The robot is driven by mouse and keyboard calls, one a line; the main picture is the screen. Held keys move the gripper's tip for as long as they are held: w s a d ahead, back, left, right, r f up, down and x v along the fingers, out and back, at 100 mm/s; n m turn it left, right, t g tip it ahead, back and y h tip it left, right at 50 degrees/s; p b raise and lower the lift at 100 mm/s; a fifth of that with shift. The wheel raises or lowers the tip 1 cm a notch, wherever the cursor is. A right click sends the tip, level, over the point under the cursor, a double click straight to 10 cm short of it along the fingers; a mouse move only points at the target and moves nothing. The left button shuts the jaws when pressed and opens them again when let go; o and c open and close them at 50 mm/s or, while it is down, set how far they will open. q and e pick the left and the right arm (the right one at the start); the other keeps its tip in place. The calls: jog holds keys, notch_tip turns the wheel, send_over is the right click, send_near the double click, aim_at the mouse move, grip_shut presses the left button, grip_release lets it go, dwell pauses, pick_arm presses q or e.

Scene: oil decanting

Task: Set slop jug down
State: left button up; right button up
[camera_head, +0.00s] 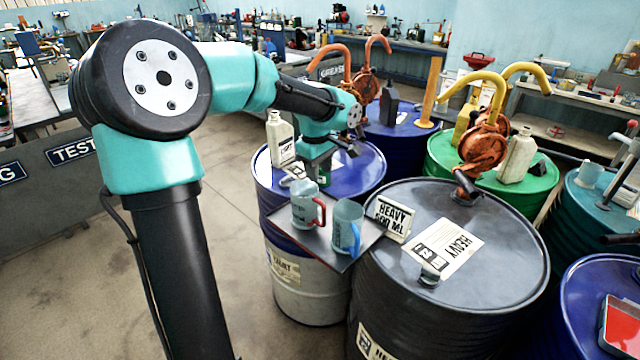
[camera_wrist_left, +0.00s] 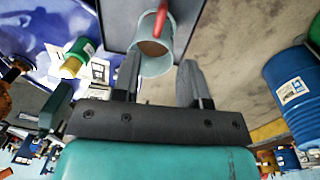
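A grey-blue jug with a red handle (camera_head: 305,206) stands upright on a dark tray (camera_head: 337,262). A similar jug with a blue handle (camera_head: 347,226) stands to its right. I cannot tell which is the slop jug. My left gripper (camera_head: 318,168) is above and behind the red-handled jug. In the left wrist view its two fingers (camera_wrist_left: 160,62) are apart, with the red-handled jug (camera_wrist_left: 156,66) just beyond and between the tips; brownish contents show inside. I cannot tell whether a finger touches it. My right gripper is not in view.
A blue drum (camera_head: 264,182) behind carries a pale bottle (camera_head: 280,140). Pumps with orange (camera_head: 364,88) and yellow (camera_head: 484,146) spouts rise behind. Open floor lies left.

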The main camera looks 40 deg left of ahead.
pick_arm(q)
notch_tip(320, 180, up, 2)
jog(key=shift+s+r, duration=0.1)
dwell(0.5)
